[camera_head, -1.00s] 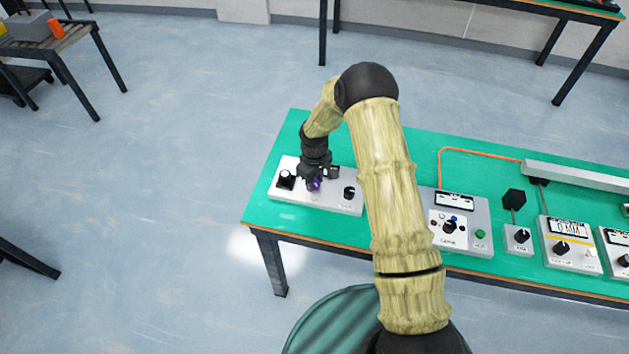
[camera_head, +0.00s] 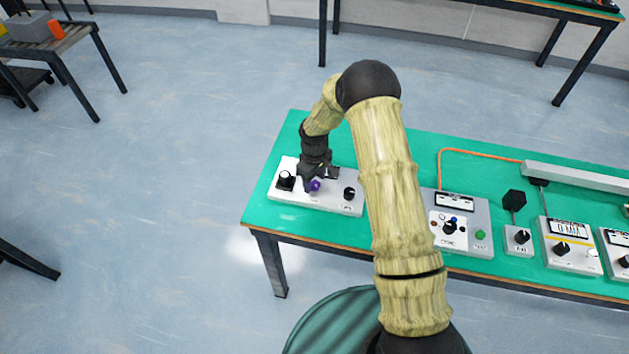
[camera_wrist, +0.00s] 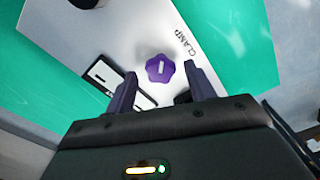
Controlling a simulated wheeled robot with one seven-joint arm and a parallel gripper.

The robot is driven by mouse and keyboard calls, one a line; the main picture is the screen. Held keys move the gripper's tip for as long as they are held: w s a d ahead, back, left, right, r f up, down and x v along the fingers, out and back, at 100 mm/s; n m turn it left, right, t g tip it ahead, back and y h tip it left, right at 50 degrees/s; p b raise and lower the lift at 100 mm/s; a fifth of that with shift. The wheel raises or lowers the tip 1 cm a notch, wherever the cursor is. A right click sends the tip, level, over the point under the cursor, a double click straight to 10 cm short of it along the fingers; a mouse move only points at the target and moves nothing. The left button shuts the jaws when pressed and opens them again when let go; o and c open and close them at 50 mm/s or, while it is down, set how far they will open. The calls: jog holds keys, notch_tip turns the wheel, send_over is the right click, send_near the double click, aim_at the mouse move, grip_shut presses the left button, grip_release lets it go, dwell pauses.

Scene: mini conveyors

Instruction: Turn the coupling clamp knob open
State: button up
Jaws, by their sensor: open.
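The coupling clamp knob is a purple lobed knob (camera_wrist: 160,68) with a pale bar mark on its top. It sits on a white panel beside the printed word CLAMP. In the head view the purple knob (camera_head: 315,186) shows just below my gripper (camera_head: 312,178). In the wrist view my gripper (camera_wrist: 160,85) is open, with one dark finger to each side of the knob's lower edge. The knob lies just beyond the fingertips, roughly between their lines. I cannot tell whether either finger touches it.
The white panel (camera_head: 330,205) also carries black knobs at its left (camera_head: 285,179) and right (camera_head: 349,193). It lies on a green table (camera_head: 268,205). A grey box (camera_head: 475,215) with a knob and green button stands to the right, beyond my arm.

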aim_at(315, 184)
notch_tip(315, 184, up, 16)
jog(key=b, duration=0.1)
jog(key=shift+r+b, duration=0.25)
jog(key=shift+b, duration=0.05)
dwell(0.3)
jog(key=s+d+r+m+t, duration=0.1)
jog(key=s+d+r+m, duration=0.1)
jog(key=s, duration=0.6)
jog(key=s+d+r+m+p, duration=0.1)
jog(key=s+d+r+m, duration=0.2)
jog(key=s, duration=0.5)
jog(key=s+d+r+m+t+p, duration=0.1)
jog(key=s+d+m, duration=0.3)
jog(key=s, duration=0.4)
jog(key=shift+s+d+r+t, duration=0.3)
jog(key=shift+d+r, duration=0.4)
jog(key=shift+r, duration=0.15)
